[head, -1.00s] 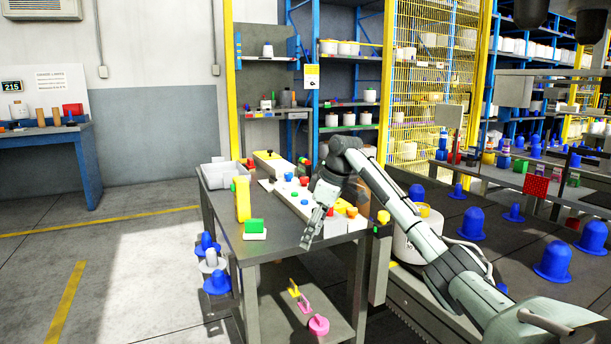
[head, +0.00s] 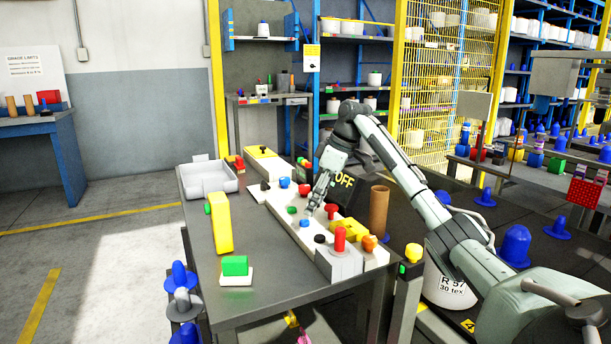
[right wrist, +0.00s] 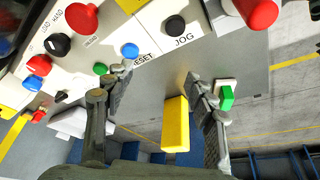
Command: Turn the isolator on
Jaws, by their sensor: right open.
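A white control panel (head: 268,199) on the grey table carries several coloured knobs and buttons. A black box marked "OFF" (head: 343,182) stands behind it, partly hidden by my right arm. A grey block with a red upright handle (head: 340,240) stands at the near end. I cannot tell for sure which part is the isolator. My right gripper (head: 314,204) is over the panel, pointing down, empty. In the right wrist view its fingers (right wrist: 158,88) are apart, with the blue RESET button (right wrist: 130,50) and black JOG button (right wrist: 175,25) beyond them. My left gripper is out of view.
A yellow block (head: 220,222) and a green block on a white base (head: 235,266) stand on the table's left. A white tray (head: 208,179) is at the back left. A brown tube (head: 378,208) stands right of the panel.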

